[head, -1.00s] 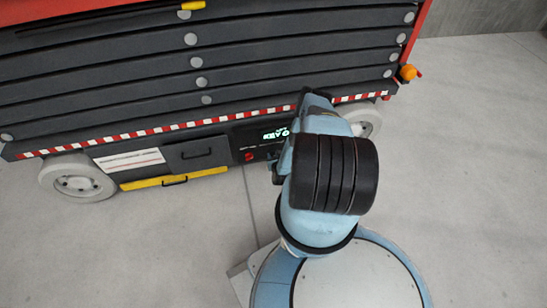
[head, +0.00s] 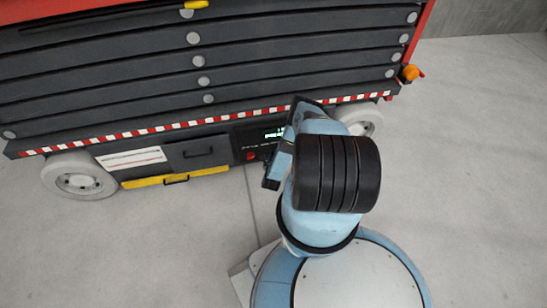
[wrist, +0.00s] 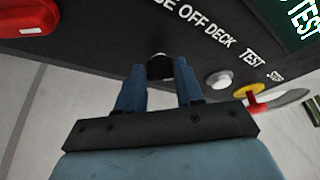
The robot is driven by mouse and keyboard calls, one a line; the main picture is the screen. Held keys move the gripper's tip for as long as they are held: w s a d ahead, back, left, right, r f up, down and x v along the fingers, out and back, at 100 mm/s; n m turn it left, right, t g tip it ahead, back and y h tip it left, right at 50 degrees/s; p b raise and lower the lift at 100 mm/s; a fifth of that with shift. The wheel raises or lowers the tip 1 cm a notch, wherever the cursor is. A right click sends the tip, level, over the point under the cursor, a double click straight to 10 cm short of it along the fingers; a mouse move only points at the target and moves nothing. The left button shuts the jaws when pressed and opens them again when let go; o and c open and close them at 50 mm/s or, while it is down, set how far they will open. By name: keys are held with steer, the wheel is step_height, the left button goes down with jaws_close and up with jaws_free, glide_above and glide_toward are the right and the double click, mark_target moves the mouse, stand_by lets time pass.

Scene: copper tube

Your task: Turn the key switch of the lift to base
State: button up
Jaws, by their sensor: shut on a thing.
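The lift (head: 200,70) stands in front of me, with its control panel (head: 262,140) low on its side. My arm covers part of the panel in the head view. In the wrist view, my gripper (wrist: 159,69) is at the panel, its two blue fingers on either side of the dark key of the key switch (wrist: 160,66). It is shut on this key. The labels "OFF", "DECK" and the end of a word, "SE", show above it. Which label the key points to cannot be told. The gripper is hidden in the head view.
A white button (wrist: 218,79) under "TEST" and a red-and-yellow stop button (wrist: 254,97) sit right of the key. A red part (wrist: 28,15) is at upper left. A lit display (head: 275,133) is on the panel. The grey floor (head: 120,250) is clear.

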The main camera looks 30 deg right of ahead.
steer(key=shift+a+f+n, duration=0.1)
steer(key=shift+a+n, duration=0.15)
steer(key=shift+n, duration=0.05)
stand_by(0.4)
steer(key=o, duration=1)
steer(key=shift+d, duration=0.1)
steer(key=shift+o, duration=0.2)
steer(key=v, duration=1.3)
steer(key=shift+s+a, duration=0.25)
